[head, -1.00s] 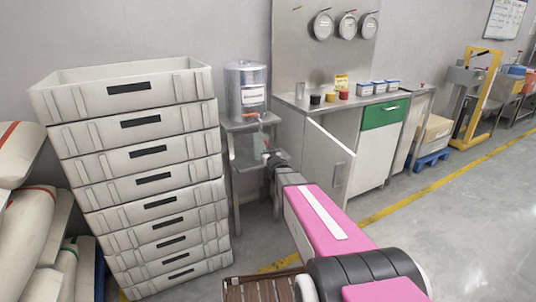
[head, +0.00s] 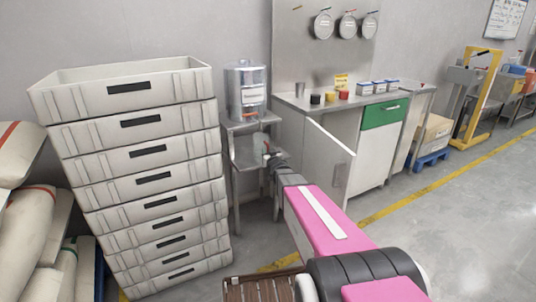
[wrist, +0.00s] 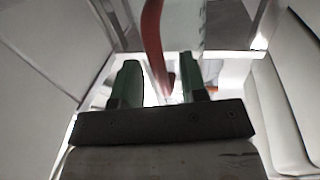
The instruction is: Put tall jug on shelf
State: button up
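The tall jug, pale and translucent with a red handle, shows in the wrist view (wrist: 188,25) just beyond my gripper (wrist: 162,90). The green fingers stand apart, and the lower end of the red handle reaches between them with space around it. In the head view, my gripper (head: 268,157) is at the steel stand, below its top. The jug (head: 258,146) is small and partly hidden there. It is at the level of the stand's lower shelf (head: 243,164); I cannot tell whether its base touches it.
A labelled steel urn (head: 246,92) stands on top of the stand. A tall stack of grey crates (head: 150,180) is close on the left. A cabinet with an open white door (head: 328,165) is close on the right. Open floor lies further right.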

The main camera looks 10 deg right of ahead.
jog(key=s+d+f+m+g+h, duration=0.15)
jog(key=s+f+g, duration=0.25)
jog(key=s, duration=0.6)
jog(key=s+d+f+m+g+h, duration=0.15)
jog(key=s+f+g, duration=0.25)
jog(key=s, duration=0.6)
jog(key=s+a+f+g, duration=0.1)
jog(key=s+a+g, duration=0.1)
jog(key=s+g, duration=0.3)
jog(key=s+a+f+n+g, duration=0.1)
jog(key=s+g, duration=0.3)
jog(key=s, duration=0.7)
jog(key=shift+a+n+g+y, duration=0.3)
jog(key=shift+a+g+y, duration=0.1)
jog(key=shift+a, duration=0.45)
